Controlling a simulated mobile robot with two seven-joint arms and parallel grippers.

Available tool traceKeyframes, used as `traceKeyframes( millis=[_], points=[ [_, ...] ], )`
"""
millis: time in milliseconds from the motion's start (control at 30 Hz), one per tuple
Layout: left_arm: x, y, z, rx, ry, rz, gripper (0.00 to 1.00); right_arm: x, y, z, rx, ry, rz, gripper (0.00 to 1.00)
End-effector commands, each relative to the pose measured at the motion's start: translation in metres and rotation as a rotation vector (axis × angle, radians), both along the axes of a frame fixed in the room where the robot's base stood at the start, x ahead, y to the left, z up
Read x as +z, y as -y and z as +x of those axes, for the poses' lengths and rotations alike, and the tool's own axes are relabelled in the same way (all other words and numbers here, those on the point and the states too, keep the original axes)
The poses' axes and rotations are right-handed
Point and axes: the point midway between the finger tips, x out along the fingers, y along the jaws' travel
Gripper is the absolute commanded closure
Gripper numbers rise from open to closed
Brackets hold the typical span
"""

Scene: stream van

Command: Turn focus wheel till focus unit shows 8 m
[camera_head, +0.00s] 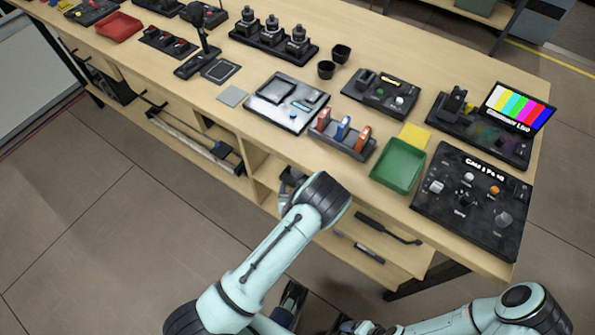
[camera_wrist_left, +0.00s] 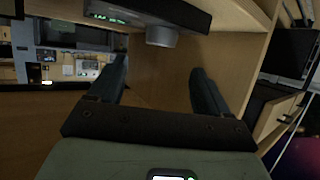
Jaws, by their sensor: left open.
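In the left wrist view, a dark unit (camera_wrist_left: 185,14) with a small green-lit display (camera_wrist_left: 119,19) hangs at the top against a wooden shelf. A grey round wheel (camera_wrist_left: 161,37) projects below it. I take this to be the focus unit and its wheel; its reading is too small to tell. My left gripper (camera_wrist_left: 158,66) is open and empty, its fingers apart below the wheel, with no contact visible. In the head view, my left arm reaches to the open compartment below the bench, where the gripper (camera_head: 290,179) is mostly hidden. My right arm (camera_head: 530,305) lies low at the right; its gripper is unclear.
The wooden bench (camera_head: 400,45) carries a black control panel (camera_head: 460,225), a green tray (camera_head: 420,166), a colour-bar monitor (camera_head: 518,107) and several other devices. Compartment walls (camera_wrist_left: 160,75) enclose the left gripper. Floor is clear at left.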

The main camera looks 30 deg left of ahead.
Motion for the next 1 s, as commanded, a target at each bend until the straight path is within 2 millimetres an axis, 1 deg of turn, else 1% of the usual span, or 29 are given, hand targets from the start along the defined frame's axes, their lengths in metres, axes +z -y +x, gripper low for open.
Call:
traceKeyframes(
  millis=[33, 200, 400, 600, 867, 967, 1000],
  points=[
    [-0.005, -0.007, 0.01, 0.004, 0.004, -0.001, 0.22, -0.002, 0.0, 0.0, -0.001, 0.002, 0.0, 0.22],
    [-0.019, -0.02, 0.04, 0.004, 0.003, -0.001, 0.22, -0.005, 0.0, 0.002, -0.001, 0.007, -0.001, 0.22],
    [-0.031, -0.032, 0.065, 0.004, 0.0, -0.002, 0.22, -0.008, 0.0, 0.003, -0.002, 0.013, -0.002, 0.22],
    [-0.035, -0.036, 0.076, 0.004, -0.002, -0.001, 0.22, -0.009, 0.0, 0.004, -0.003, 0.016, -0.002, 0.22],
    [-0.036, -0.037, 0.077, 0.003, -0.002, -0.002, 0.22, -0.009, 0.0, 0.004, -0.003, 0.017, -0.002, 0.22],
    [-0.036, -0.037, 0.076, 0.003, -0.002, -0.002, 0.51, -0.009, 0.0, 0.004, -0.003, 0.017, -0.002, 0.22],
    [-0.036, -0.036, 0.076, 0.003, -0.002, -0.002, 0.64, -0.009, 0.0, 0.004, -0.003, 0.017, -0.002, 0.22]
  ],
)
